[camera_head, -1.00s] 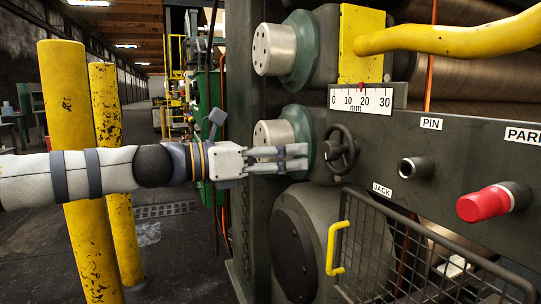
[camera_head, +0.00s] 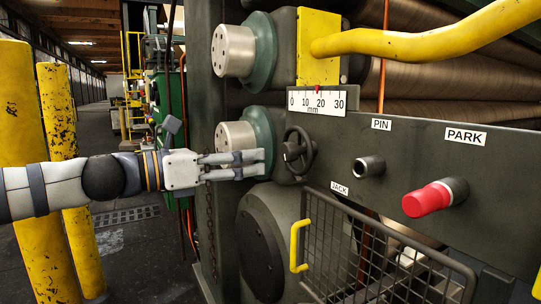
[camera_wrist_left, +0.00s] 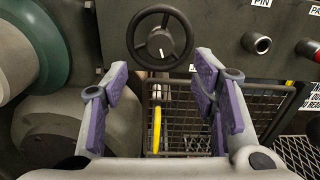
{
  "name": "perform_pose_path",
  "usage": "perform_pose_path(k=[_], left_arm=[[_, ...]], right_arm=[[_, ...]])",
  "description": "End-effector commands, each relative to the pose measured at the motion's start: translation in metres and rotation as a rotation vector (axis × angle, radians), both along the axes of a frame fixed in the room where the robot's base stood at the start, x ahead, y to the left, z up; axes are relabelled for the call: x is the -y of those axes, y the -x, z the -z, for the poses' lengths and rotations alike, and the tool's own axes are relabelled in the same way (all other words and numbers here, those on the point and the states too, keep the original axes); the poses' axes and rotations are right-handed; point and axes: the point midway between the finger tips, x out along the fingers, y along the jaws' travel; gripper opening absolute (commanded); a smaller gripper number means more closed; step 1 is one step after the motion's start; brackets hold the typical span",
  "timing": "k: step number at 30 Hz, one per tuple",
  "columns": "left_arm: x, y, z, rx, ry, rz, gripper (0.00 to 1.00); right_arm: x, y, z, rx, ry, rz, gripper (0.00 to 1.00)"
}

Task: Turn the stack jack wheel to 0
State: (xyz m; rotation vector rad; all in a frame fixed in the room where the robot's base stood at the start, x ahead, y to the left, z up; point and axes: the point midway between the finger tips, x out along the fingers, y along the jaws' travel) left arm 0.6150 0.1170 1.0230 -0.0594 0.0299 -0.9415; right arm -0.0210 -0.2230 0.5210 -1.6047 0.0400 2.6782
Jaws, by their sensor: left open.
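The dark jack wheel (camera_head: 293,149) is on the grey panel, above the JACK label (camera_head: 339,188). It also shows at the top of the left wrist view (camera_wrist_left: 160,42), with a pale mark on its hub. The mm scale (camera_head: 328,103) reads 0 to 30, and its red pointer (camera_head: 318,88) stands just short of the 20. My left gripper (camera_head: 262,162) is open and empty. In the head view its fingertips are left of the wheel and apart from it. In the left wrist view its purple-padded fingers (camera_wrist_left: 162,76) are below the wheel. My right gripper is not in view.
A wire-mesh guard (camera_head: 375,255) with a yellow handle (camera_head: 298,245) lies below. Green-rimmed round housings (camera_head: 262,52) stand left of the wheel. Yellow posts (camera_head: 66,170) are at far left.

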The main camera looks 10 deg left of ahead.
Motion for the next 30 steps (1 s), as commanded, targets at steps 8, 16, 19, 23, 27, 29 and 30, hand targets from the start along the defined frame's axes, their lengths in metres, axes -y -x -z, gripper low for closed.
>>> perform_pose_path(k=[8,16,19,23,27,29,30], left_arm=[[0.052,-0.037,0.001,-0.001,0.001,0.001,0.53],[0.064,-0.047,0.000,0.001,0.001,0.000,0.53],[0.064,-0.047,0.000,0.001,0.001,0.000,0.53],[0.064,-0.047,0.000,0.000,0.000,0.000,0.33],[0.064,-0.046,0.000,0.000,0.000,0.000,0.05],[0.064,-0.046,0.000,0.001,0.001,0.000,0.05],[0.064,-0.046,0.000,0.001,0.001,0.000,0.05]], right_arm=[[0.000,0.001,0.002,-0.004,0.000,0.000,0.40],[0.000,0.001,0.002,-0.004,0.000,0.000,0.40],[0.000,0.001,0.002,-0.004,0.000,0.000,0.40],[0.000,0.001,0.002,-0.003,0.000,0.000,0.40],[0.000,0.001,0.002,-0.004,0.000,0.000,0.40],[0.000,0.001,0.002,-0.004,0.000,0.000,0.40],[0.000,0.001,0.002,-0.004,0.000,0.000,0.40]])
